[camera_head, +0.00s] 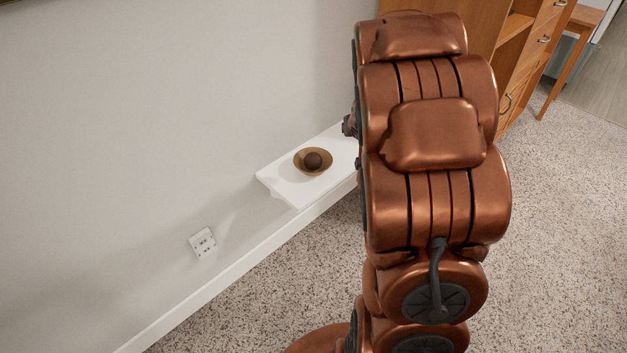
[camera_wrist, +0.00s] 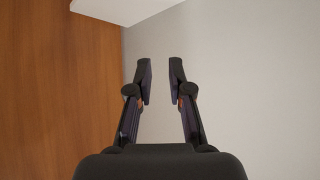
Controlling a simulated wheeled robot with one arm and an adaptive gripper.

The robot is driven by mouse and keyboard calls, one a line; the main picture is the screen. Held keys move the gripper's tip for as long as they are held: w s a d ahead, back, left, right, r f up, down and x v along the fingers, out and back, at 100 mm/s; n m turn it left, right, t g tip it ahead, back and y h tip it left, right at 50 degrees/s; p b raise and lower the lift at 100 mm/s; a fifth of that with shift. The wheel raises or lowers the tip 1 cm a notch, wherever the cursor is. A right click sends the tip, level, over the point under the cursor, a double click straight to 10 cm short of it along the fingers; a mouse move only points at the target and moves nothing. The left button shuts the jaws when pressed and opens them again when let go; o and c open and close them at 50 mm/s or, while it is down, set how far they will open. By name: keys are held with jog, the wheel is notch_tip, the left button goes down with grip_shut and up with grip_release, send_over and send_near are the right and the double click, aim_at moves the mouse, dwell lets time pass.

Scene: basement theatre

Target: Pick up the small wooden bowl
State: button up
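The small wooden bowl (camera_head: 325,168) stands upright on a white wall shelf (camera_head: 288,186) in the head view. A dark brown round object (camera_head: 313,161) sits inside it. My gripper (camera_wrist: 160,68) shows in the wrist view with its two fingers apart and nothing between them. The bowl is not in the wrist view, which shows wall and a wood panel. In the head view my copper arm hides the right part of the shelf and most of the gripper, so the exact gap from gripper to bowl is unclear.
A wooden cabinet with drawers (camera_head: 533,60) stands behind my arm, and its wood panel (camera_wrist: 60,80) fills the left of the wrist view. A white edge (camera_wrist: 115,10) crosses the wrist view's top. The wall carries an outlet (camera_head: 203,243). Speckled carpet (camera_head: 560,230) is open on the right.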

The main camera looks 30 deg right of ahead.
notch_tip(320, 180, down, 8)
jog(key=w+d+t+y+b, duration=0.2)
jog(key=w+b, duration=0.1)
jog(key=b, duration=0.1)
jog(key=m+t+y+b, duration=0.1)
jog(key=t+y+b, duration=0.2)
jog(key=b, duration=0.2)
send_near(329, 155)
jog(key=x, duration=0.2)
jog(key=shift+w+d+f+b, duration=0.2)
jog(key=shift+w+f+b, duration=0.15)
jog(key=shift+w, duration=0.3)
jog(key=b+x, duration=0.3)
jog(key=x, duration=0.3)
jog(key=shift+w+a, duration=0.2)
jog(key=shift+w, duration=0.2)
grip_shut()
